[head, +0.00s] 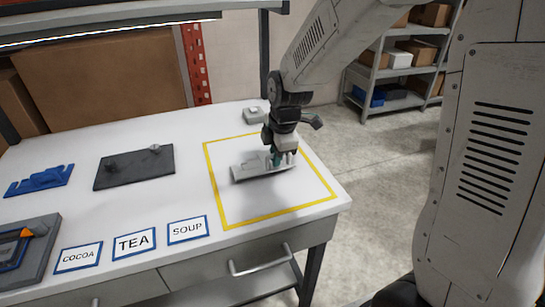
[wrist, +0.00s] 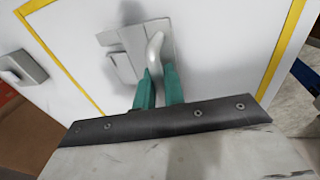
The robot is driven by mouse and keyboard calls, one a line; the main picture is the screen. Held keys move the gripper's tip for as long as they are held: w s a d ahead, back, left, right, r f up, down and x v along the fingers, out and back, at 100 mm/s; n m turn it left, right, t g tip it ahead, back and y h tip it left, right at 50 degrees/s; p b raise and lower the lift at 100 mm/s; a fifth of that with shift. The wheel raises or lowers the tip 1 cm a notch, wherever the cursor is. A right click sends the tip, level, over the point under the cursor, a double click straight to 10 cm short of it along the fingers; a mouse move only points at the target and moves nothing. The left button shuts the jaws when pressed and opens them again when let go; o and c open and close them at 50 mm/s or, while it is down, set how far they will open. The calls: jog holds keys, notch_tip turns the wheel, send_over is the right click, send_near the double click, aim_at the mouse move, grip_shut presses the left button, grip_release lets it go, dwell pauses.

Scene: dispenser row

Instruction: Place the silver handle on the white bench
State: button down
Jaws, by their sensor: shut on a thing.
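The silver handle (wrist: 155,48) is a curved light grey bar between the teal fingertips of my gripper (wrist: 158,85) in the wrist view. A flat pale grey piece (wrist: 124,50) shows beside and behind it. In the head view, my gripper (head: 277,158) points down inside the yellow outline, shut on the handle, with the pale grey piece (head: 248,172) under and left of the fingers. The white bench (head: 195,140) lies beneath. I cannot tell whether the held piece touches the bench top; a shadow falls close beside it.
A yellow tape square (head: 226,190) surrounds the spot. A small grey box (head: 254,115) stands behind it. A dark plate (head: 133,167), a blue part (head: 40,180) and the COCOA, TEA (head: 134,243) and SOUP labels lie left. A drawer handle (head: 260,262) juts from the front.

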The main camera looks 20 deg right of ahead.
jog(key=shift+f, duration=0.55)
jog(key=shift+f, duration=0.15)
jog(key=c, duration=1.5)
grip_release()
jog(key=a+v, duration=0.1)
jog(key=v, duration=1.1)
jog(key=s+d+r+m, duration=0.1)
jog(key=s+m, duration=0.5)
jog(key=s, duration=0.2)
jog(key=s+d+r+m, duration=0.1)
jog(key=s+d+m, duration=0.1)
jog(key=s+m, duration=0.4)
jog(key=s+d+r+m+g, duration=0.1)
jog(key=s+d+m, duration=0.1)
jog(key=s+m, duration=0.4)
jog(key=shift+s+d+r+h, duration=0.1)
jog(key=shift+s+r+h, duration=0.1)
jog(key=shift+s, duration=1.25)
jog(key=shift+s+r+h, duration=0.15)
jog(key=shift+s+h, duration=0.05)
jog(key=shift+s, duration=1.2)
